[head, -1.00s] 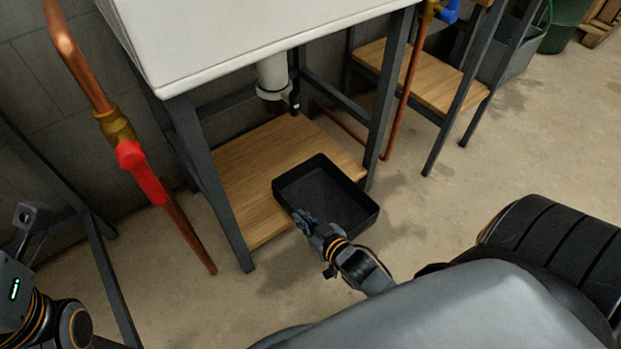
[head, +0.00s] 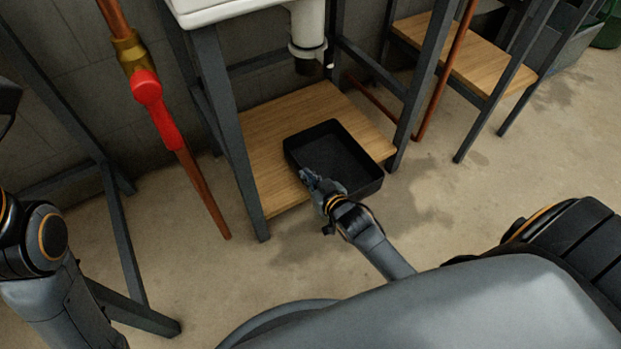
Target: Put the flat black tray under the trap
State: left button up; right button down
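The flat black tray (head: 345,158) is over the front right part of the low wooden shelf (head: 270,133) under the white basin. It looks level and empty. The white trap (head: 308,38) hangs under the basin, above the back of the shelf; the tray is in front of it and not directly below. My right gripper (head: 311,178) is at the tray's near left edge and appears to be closed on its rim. Whether the tray touches the shelf is hard to tell. My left arm is at the left edge; its gripper is not in view.
Dark metal legs (head: 232,130) flank the shelf opening. A copper pipe with a red valve handle (head: 158,108) stands to the left. Another copper pipe (head: 446,75) and a second wooden shelf (head: 470,62) are to the right. The concrete floor in front is clear.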

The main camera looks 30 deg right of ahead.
jog(key=shift+w, duration=0.1)
jog(key=c, duration=1.4)
grip_release()
jog(key=shift+c, duration=0.2)
jog(key=shift+s, duration=0.2)
